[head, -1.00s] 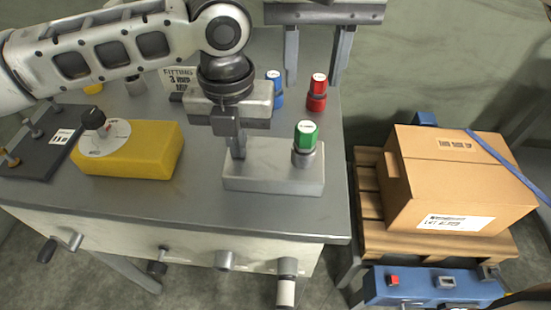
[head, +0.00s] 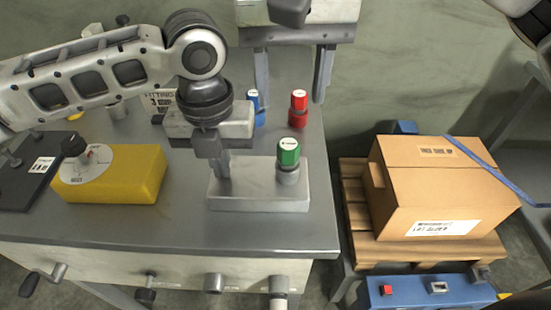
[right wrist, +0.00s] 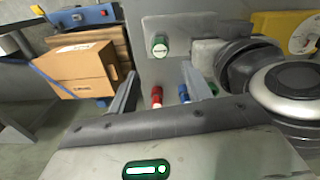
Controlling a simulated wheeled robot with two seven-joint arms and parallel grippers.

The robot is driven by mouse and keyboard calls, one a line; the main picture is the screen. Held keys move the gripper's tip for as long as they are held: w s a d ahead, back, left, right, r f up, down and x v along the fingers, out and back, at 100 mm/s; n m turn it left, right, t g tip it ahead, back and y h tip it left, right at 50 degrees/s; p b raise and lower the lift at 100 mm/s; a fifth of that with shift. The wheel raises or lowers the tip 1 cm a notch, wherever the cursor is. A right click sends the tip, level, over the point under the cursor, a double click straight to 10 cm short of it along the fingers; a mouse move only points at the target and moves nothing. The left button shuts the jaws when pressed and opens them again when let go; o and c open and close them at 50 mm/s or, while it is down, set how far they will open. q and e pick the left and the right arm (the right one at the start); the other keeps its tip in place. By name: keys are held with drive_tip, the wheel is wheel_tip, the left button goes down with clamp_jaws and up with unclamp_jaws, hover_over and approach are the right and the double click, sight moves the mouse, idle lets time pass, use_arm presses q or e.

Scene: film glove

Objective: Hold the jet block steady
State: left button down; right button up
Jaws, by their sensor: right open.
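The jet block, a pale grey block (head: 240,197), lies on the grey workbench with a green-capped jet (head: 288,155) upright at its right part. Both also show in the right wrist view, the block (right wrist: 200,24) and green cap (right wrist: 160,45). My left gripper (head: 223,172) points down at the block's left part. Its fingers are edge-on and overlap, so their gap and grip are hidden. My right gripper (head: 292,100) points down behind the block, fingers apart and empty. In the right wrist view its fingers (right wrist: 158,88) frame the red-capped jet.
Red-capped (head: 298,110) and blue-capped (head: 254,103) jets stand behind the block. A yellow block (head: 120,178) with a dial and a dark plate (head: 28,190) lie left. A cardboard box (head: 430,185) sits on a pallet right of the bench. The bench's front right is clear.

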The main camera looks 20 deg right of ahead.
sight(288, 144)
wheel_tip(288, 144, down, 9)
drive_tip(key=m, duration=3)
drive_tip(key=shift+r+m, duration=0.1)
drive_tip(key=shift+m, duration=0.3)
drive_tip(key=c, duration=1.1)
